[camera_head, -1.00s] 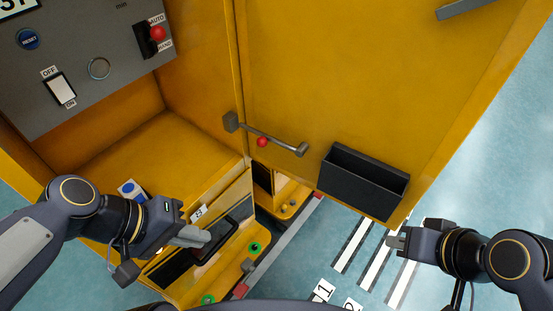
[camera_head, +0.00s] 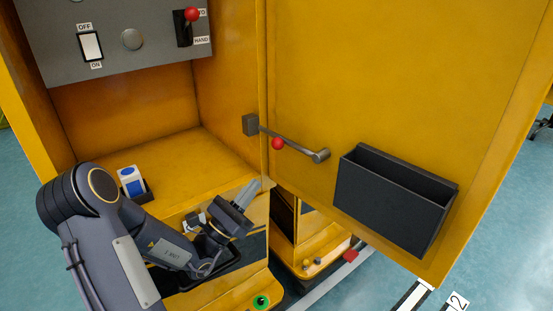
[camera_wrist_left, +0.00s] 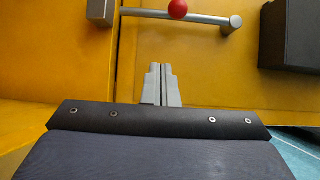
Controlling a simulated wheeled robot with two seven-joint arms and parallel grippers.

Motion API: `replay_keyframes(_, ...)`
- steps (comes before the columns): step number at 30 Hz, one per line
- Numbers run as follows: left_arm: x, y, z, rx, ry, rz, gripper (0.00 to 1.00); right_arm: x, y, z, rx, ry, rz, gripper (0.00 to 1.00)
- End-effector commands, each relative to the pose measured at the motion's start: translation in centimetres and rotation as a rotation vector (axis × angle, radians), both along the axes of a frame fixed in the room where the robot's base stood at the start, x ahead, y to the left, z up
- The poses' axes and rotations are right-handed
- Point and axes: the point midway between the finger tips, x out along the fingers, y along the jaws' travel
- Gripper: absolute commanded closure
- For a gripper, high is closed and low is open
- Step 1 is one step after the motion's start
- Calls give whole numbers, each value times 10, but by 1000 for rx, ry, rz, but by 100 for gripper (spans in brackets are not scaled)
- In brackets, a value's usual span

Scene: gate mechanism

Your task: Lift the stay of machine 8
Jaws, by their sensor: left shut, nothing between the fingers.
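The stay is a grey metal bar (camera_head: 296,144) with a red ball knob (camera_head: 278,144). It runs from a grey block (camera_head: 250,124) on the yellow cabinet's side to the open yellow door (camera_head: 370,80). My left gripper (camera_head: 251,188) is below and left of the red knob, with its fingers shut and empty, pointing up toward the bar. In the left wrist view the bar (camera_wrist_left: 205,18) and red knob (camera_wrist_left: 178,9) lie ahead of the shut fingertips (camera_wrist_left: 160,66), apart from them. My right gripper is out of view.
A black open-top bin (camera_head: 395,198) is fixed on the door, right of the stay. A grey panel (camera_head: 135,20) with switches is at upper left. A blue-and-white item (camera_head: 131,181) sits on the cabinet floor behind my left arm.

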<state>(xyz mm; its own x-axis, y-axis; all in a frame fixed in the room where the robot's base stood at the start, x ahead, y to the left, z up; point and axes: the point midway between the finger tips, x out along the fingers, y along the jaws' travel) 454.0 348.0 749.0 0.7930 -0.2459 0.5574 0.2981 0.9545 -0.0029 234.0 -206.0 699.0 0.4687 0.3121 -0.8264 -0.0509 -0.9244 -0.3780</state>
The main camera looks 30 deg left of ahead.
Motion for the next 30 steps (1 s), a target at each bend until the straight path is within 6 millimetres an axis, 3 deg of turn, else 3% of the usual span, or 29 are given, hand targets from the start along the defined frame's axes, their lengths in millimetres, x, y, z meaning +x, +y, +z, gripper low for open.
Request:
replay_keyframes(10,59,-20,41,4,-4,-4,100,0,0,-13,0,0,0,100)
replay_keyframes(18,63,-20,74,3,0,-1,100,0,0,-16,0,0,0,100)
replay_keyframes(30,64,-21,78,2,1,-2,100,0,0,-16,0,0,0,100)
